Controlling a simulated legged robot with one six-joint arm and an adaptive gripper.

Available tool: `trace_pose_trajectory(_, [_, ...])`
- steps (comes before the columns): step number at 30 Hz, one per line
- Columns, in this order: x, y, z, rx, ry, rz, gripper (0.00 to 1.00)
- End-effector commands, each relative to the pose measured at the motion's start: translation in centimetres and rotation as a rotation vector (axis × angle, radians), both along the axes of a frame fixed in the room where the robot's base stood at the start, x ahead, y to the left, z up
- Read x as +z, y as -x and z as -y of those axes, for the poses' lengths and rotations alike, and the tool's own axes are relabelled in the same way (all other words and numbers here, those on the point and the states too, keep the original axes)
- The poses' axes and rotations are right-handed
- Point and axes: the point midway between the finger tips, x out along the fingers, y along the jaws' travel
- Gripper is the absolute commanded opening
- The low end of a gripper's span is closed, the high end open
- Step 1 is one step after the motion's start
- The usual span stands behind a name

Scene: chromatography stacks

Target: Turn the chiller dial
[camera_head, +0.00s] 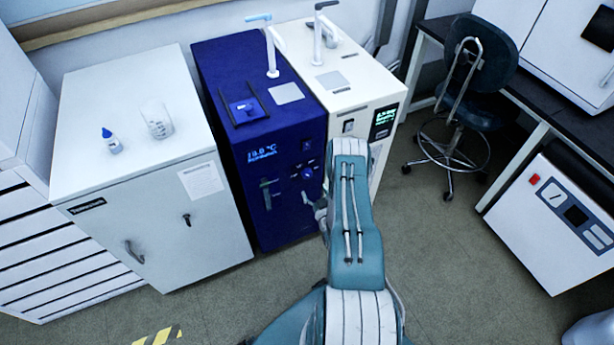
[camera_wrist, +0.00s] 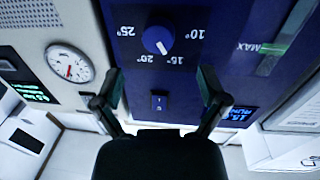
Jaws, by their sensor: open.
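The chiller (camera_head: 289,130) is a dark blue box, standing between two pale cabinets in the head view. Its round blue dial (camera_wrist: 157,40) is at the top middle of the wrist view, which is upside down. The dial's white mark points between 15° and 20°. The dial also shows on the front face in the head view (camera_head: 307,173). My gripper (camera_wrist: 159,88) is open, its two fingers apart on either side below the dial in the wrist view, with nothing between them. The fingers look apart from the dial. In the head view my arm partly hides the gripper.
A rocker switch (camera_wrist: 158,102) and lit display (camera_wrist: 241,114) are on the chiller's panel. A level strip marked MAX (camera_wrist: 272,55) lies to the right. The neighbouring white unit has a round gauge (camera_wrist: 70,63). A stool (camera_head: 475,75) stands right; open floor (camera_head: 440,250) lies before it.

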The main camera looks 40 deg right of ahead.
Motion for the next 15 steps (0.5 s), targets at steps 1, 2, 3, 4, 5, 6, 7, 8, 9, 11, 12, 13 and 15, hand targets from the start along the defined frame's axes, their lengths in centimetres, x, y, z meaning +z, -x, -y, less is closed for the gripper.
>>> trace_pose_trajectory(1, [0.1, -1.0, 0.3, 0.002, 0.003, 0.003, 0.92])
trace_pose_trajectory(2, [0.1, -1.6, 0.5, 0.001, 0.002, 0.002, 0.92])
trace_pose_trajectory(3, [0.1, -2.3, 0.8, 0.001, 0.002, 0.002, 0.92])
trace_pose_trajectory(4, [0.0, -2.8, 0.9, 0.002, 0.002, 0.001, 0.92])
trace_pose_trajectory(5, [0.1, -3.3, 1.1, 0.002, 0.003, 0.003, 0.92])
trace_pose_trajectory(6, [0.1, -3.9, 1.3, 0.001, 0.002, 0.002, 0.92])
trace_pose_trajectory(7, [0.1, -4.3, 1.5, 0.0, 0.002, 0.003, 0.92])
trace_pose_trajectory(8, [0.0, -4.7, 1.6, 0.0, 0.001, 0.002, 0.92])
trace_pose_trajectory(9, [0.0, -5.2, 1.8, 0.0, 0.001, 0.002, 0.92])
trace_pose_trajectory(11, [0.0, -5.7, 2.0, 0.001, 0.0, 0.001, 0.92])
trace_pose_trajectory(12, [0.0, -6.0, 2.1, 0.001, 0.0, 0.001, 0.92])
trace_pose_trajectory(13, [0.0, -6.2, 2.1, 0.001, 0.0, 0.001, 0.92])
trace_pose_trajectory(15, [0.0, -6.4, 2.2, 0.0, 0.0, 0.0, 0.92])
